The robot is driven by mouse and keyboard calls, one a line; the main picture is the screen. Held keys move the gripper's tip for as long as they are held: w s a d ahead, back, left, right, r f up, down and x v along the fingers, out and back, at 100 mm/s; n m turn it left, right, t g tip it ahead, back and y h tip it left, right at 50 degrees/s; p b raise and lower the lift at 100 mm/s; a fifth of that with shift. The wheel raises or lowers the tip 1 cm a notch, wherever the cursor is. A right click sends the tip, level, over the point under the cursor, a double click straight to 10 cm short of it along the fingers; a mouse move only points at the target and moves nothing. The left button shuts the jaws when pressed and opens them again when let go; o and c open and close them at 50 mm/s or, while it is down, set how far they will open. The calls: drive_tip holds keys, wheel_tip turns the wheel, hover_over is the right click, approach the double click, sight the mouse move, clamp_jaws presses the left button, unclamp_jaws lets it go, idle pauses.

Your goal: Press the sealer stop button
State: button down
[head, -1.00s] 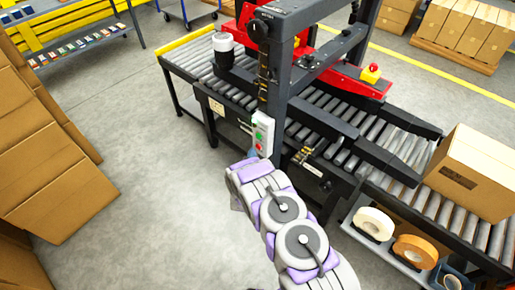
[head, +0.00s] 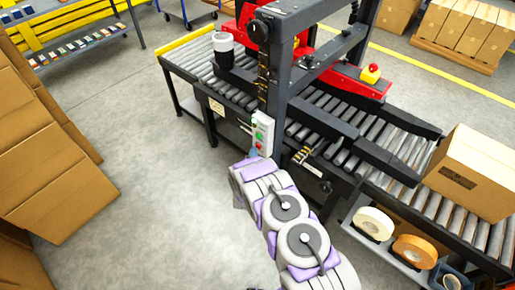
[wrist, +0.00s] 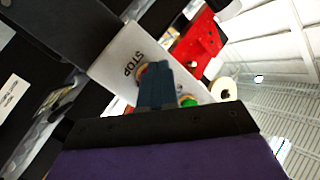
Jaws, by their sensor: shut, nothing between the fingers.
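The sealer's pale control box (head: 262,134) is mounted on the dark upright post in the head view, with a green button above a red one. In the wrist view the box face (wrist: 118,59) carries the word STOP. Beside that word is the red stop button (wrist: 142,69), mostly hidden behind my fingertips. The green button (wrist: 188,101) shows to the right of the fingers. My gripper (wrist: 154,69) is shut and empty, its tips over the red button. I cannot tell whether they touch it. In the head view my arm mostly hides the gripper, just below the box.
The roller conveyor (head: 482,236) runs past the sealer, with a cardboard box (head: 473,174) at right. A red emergency button (head: 371,73) sits on the red sealer head. Tape rolls (head: 414,251) lie on a lower shelf. Stacked cartons (head: 45,170) stand left; the floor between is clear.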

drive_tip(key=shift+w+d, duration=0.15)
drive_tip(key=shift+w, duration=0.05)
drive_tip(key=shift+s, duration=0.1)
idle(0.4)
drive_tip(key=shift+s+a+p, duration=0.4)
drive_tip(key=shift+s, duration=0.05)
drive_tip(key=s+a+p, duration=0.3)
drive_tip(key=s, duration=0.1)
drive_tip(key=shift+s+a, duration=0.35)
drive_tip(key=shift+a, duration=0.05)
idle(0.9)
